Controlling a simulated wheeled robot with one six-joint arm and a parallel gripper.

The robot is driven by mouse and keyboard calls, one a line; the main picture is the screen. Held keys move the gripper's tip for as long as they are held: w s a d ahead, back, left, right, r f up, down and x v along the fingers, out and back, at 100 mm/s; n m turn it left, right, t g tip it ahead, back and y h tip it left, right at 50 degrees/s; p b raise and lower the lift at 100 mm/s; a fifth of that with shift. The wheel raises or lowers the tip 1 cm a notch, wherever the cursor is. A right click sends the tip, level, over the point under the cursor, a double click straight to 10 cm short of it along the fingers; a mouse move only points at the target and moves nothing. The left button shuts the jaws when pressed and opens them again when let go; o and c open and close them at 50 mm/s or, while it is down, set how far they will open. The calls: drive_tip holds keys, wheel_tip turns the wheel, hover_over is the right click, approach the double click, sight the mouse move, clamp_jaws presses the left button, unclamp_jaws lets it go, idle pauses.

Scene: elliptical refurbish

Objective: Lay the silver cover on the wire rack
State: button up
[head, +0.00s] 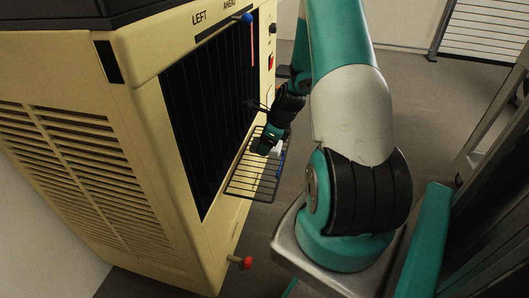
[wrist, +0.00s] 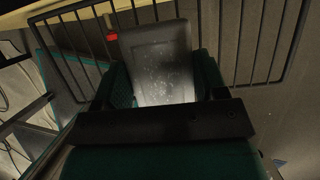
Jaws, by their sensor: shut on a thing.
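The silver cover (wrist: 158,62) is a grey rectangular plate with a raised border, between the two teal fingers of my gripper (wrist: 163,88) in the wrist view. My gripper is shut on it. The wire rack (head: 240,187) is a dark grid shelf sticking out from the front of the cream cabinet in the head view. My gripper (head: 270,147) is over the rack's far part there. In the wrist view the rack's bars (wrist: 250,45) show behind and on both sides of the cover. I cannot tell whether the cover touches the bars.
The cream cabinet (head: 190,235) stands left of my arm, with a dark opening above the rack. A blue-tipped lever (head: 247,18) is near its top, and a red knob (head: 246,263) sticks out below the rack. A metal cart (head: 490,135) stands at the right.

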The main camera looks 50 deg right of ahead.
wheel_tip(320, 180, down, 3)
drive_tip(key=shift+f+b, duration=0.1)
drive_tip(key=shift+b, duration=0.35)
drive_tip(key=shift+w+f, duration=0.15)
drive_tip(key=shift+w, duration=0.05)
drive_tip(key=o, duration=1.1)
drive_tip(key=p+v, duration=0.3)
drive_tip(key=v, duration=0.9)
